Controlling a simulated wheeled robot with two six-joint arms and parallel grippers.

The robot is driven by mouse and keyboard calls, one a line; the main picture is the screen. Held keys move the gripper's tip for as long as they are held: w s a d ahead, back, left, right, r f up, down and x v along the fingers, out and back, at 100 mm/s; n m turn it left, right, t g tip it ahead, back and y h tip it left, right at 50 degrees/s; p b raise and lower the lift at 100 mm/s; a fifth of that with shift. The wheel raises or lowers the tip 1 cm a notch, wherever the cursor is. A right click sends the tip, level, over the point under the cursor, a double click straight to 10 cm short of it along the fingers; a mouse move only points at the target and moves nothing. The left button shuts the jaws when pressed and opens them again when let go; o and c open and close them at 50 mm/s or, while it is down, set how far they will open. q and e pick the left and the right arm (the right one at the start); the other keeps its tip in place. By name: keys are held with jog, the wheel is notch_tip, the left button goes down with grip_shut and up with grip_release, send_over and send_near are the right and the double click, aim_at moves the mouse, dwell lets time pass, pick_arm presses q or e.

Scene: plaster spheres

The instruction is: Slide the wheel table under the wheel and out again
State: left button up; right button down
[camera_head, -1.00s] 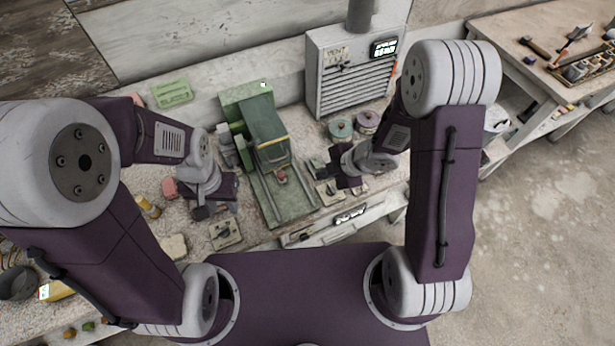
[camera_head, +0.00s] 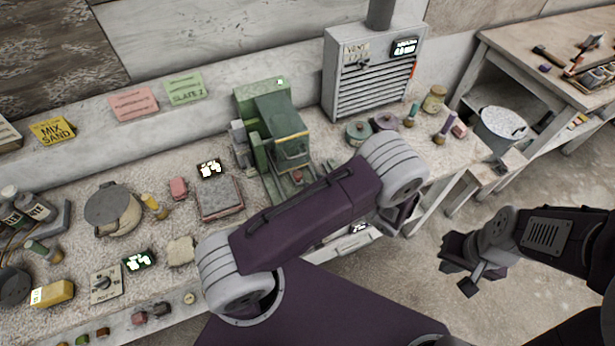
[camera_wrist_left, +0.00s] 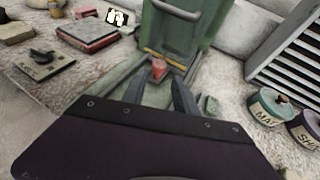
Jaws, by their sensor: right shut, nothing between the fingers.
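The green grinding machine (camera_head: 285,130) stands on the bench with a hood; its wheel is not clearly visible. Its low green bed with a red knob (camera_head: 297,177) extends toward me, partly covered by my left arm. The wheel table cannot be clearly told apart from this bed. My left gripper is hidden behind my arm in the head view. In the left wrist view my left gripper (camera_wrist_left: 162,95) has its two fingers apart, with the red knob (camera_wrist_left: 158,68) beyond the gap, not gripped. My right gripper (camera_head: 464,284) is shut and empty, off the bench over the floor.
A grey vent box (camera_head: 372,75) stands behind right of the machine. Round tins (camera_head: 359,133) sit right of it. A bucket (camera_head: 500,130) is at far right.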

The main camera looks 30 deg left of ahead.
aim_at(301, 176)
pick_arm(q)
jog(key=p+x, duration=0.1)
jog(key=x, duration=0.5)
jog(key=shift+a+f, duration=0.1)
jog(key=shift+a, duration=0.05)
jog(key=shift+s, duration=0.1)
grip_shut()
dwell(1.0)
